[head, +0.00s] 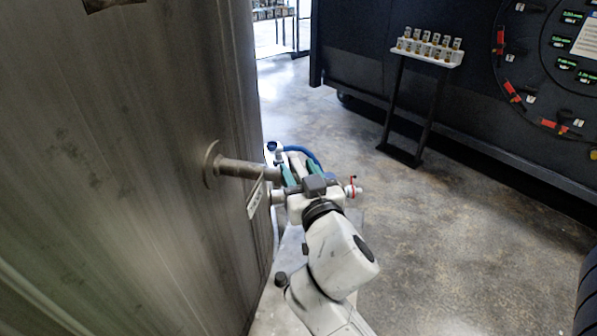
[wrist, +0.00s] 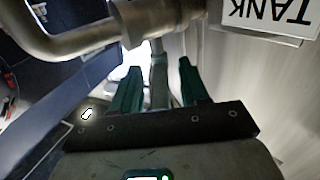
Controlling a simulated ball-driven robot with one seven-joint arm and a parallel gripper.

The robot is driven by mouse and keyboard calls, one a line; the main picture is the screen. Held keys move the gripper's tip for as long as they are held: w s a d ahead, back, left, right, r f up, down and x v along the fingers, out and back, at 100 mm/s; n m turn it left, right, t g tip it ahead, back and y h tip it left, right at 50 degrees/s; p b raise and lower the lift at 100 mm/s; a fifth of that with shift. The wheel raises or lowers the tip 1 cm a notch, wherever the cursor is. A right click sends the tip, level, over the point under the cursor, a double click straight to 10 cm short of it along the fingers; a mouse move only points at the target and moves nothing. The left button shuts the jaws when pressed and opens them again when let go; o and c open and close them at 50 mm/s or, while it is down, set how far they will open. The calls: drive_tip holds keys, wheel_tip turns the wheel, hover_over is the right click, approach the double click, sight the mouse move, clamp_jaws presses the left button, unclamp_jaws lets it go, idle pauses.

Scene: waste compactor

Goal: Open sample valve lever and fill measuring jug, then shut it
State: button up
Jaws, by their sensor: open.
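A metal pipe (head: 240,168) sticks out from the tank wall at the left, and my gripper (head: 297,163) is at its outer end. In the wrist view, the pipe and valve body (wrist: 158,22) cross the top. A narrow grey bar (wrist: 158,78), which looks like the valve lever, extends from the valve body between the two green fingers of my gripper (wrist: 160,65). The fingers are open, with gaps visible on both sides of the bar. I cannot make out the measuring jug in either view.
The tank wall (head: 130,170) stands close on the left, with a TANK label (wrist: 268,14). A blue hose (head: 306,152) curves behind my gripper. A small stand (head: 403,105) holds several sample jars near a dark panel. Open floor (head: 450,240) lies to the right.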

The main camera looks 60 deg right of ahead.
drive_tip(key=b+v, duration=0.3)
drive_tip(key=v, duration=0.7)
wheel_tip(320, 180, down, 21)
drive_tip(key=s+a+n+g+y, duration=0.1)
drive_tip(key=s+n+g+y, duration=0.2)
drive_tip(key=g+y, duration=0.35)
drive_tip(key=s+a+f+n+g+y, duration=0.1)
drive_tip(key=s+a+f+g, duration=0.1)
drive_tip(key=f, duration=0.1)
drive_tip(key=s+a+f+n+g+y, duration=0.2)
drive_tip(key=f, duration=0.2)
drive_tip(key=s+a+f+n+g+y, duration=0.1)
drive_tip(key=s+a+f+g+y, duration=0.1)
drive_tip(key=s+a+f, duration=0.1)
drive_tip(key=shift+s+f, duration=0.1)
drive_tip(key=shift+f, duration=0.35)
idle(4.0)
